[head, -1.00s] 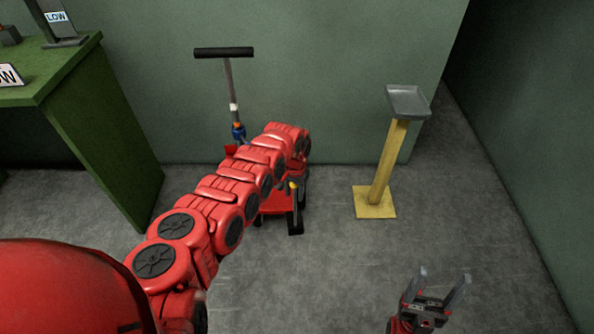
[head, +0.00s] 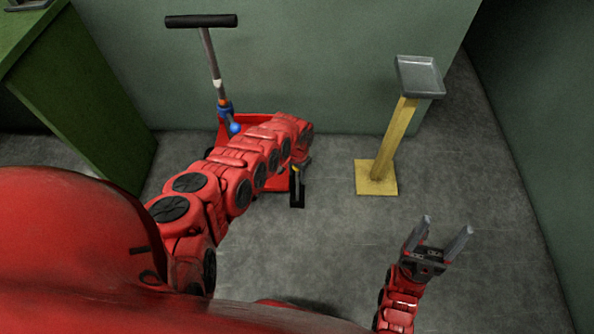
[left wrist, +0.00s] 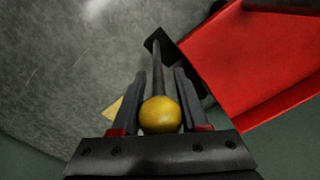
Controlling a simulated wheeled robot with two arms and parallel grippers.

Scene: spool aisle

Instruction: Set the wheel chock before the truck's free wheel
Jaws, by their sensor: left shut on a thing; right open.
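The red truck (head: 259,123) stands by the back wall with its black T-handle (head: 200,21) upright. My left gripper (head: 299,166) is low at the truck's right side. It is shut on the handle of the wheel chock (head: 297,192), a dark block with a thin rod and a yellow ball. In the left wrist view the ball (left wrist: 160,114) sits between the fingers (left wrist: 160,95) and the dark block (left wrist: 158,40) is beyond, close to the truck's red deck (left wrist: 255,65). I cannot tell whether the block touches the floor or a wheel. My right gripper (head: 447,228) is open and empty.
A yellow stand (head: 393,140) with a grey tray (head: 419,76) is right of the truck. A green bench (head: 75,90) stands at the left. Walls close off the back and right. Grey floor (head: 330,245) is clear between the truck and my right gripper.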

